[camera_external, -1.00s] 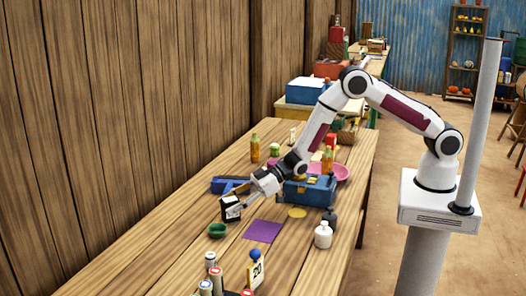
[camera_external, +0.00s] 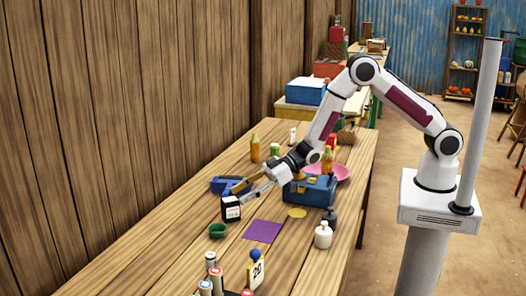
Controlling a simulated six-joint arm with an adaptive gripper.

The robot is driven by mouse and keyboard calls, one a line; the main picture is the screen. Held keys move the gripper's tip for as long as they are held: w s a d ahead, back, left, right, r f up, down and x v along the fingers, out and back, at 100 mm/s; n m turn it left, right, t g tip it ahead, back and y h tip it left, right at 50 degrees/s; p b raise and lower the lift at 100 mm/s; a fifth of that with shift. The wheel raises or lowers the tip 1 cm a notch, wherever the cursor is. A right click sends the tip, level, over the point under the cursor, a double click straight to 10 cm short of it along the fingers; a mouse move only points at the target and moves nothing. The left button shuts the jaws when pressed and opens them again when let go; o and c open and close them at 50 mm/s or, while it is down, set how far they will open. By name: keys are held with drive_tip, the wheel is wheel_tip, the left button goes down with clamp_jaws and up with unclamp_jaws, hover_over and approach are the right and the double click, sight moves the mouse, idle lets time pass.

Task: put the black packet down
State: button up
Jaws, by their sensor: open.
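The black packet (camera_external: 231,209) with a white label stands on the wooden table, just behind the green bowl (camera_external: 217,230). My gripper (camera_external: 247,196) is open, to the right of the packet and a little above it. A small gap seems to show between the fingers and the packet, but whether they still touch is hard to tell at this size.
A purple mat (camera_external: 263,231) lies in front of my gripper. A blue scale-like box (camera_external: 311,190) stands to the right, with a pink plate (camera_external: 342,172) behind it. A blue tray (camera_external: 222,184) is behind the packet. White bottle (camera_external: 323,236) and several cans stand nearer the front.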

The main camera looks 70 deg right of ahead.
wheel_tip(320, 180, up, 6)
idle(0.5)
idle(0.7)
drive_tip(key=s+d+r+m+t+h, duration=0.15)
drive_tip(key=d+r+h, duration=0.25)
drive_tip(key=d+r, duration=0.7)
drive_tip(key=s+d+r+m+h, duration=0.45)
drive_tip(key=s+d, duration=0.45)
drive_tip(key=d, duration=0.4)
drive_tip(key=s+d+m+g, duration=0.1)
drive_tip(key=s+d+g, duration=0.1)
drive_tip(key=s, duration=1.3)
drive_tip(key=s+d+m+g, duration=0.2)
drive_tip(key=s+d, duration=0.3)
drive_tip(key=s, duration=1.1)
drive_tip(key=shift+d+r+g+h, duration=0.25)
drive_tip(key=shift+g+h, duration=0.2)
drive_tip(key=shift+g, duration=0.2)
